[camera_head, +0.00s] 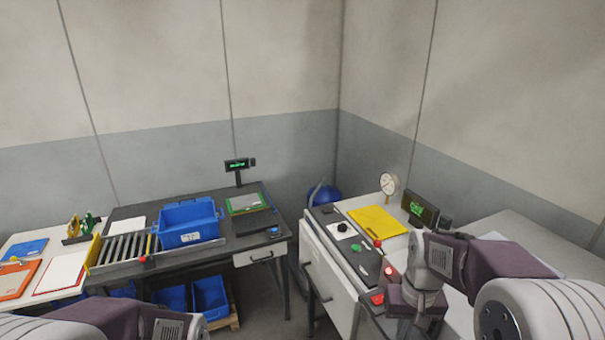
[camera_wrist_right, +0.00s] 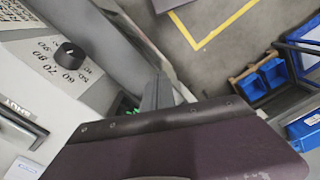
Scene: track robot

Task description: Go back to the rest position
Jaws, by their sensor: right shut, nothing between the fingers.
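My right arm comes in from the right in the head view, bent over the right-hand workbench (camera_head: 345,300). My right gripper (camera_wrist_right: 156,92) shows in the right wrist view as grey fingers beyond the dark wrist housing. It is shut and empty, close to the edge of a panel with a black dial knob (camera_wrist_right: 72,55). Whether it touches the panel cannot be told. In the head view the right fingertips are hidden behind the arm. Part of my left arm shows at the bottom left of the head view; its gripper is out of sight.
The right bench carries a yellow board (camera_head: 377,222), a gauge (camera_head: 389,184), a display (camera_head: 420,209) and a red button (camera_head: 377,299). At left, a blue crate (camera_head: 188,222) rests by a roller conveyor (camera_head: 124,248). Floor between the benches (camera_head: 265,310) is clear.

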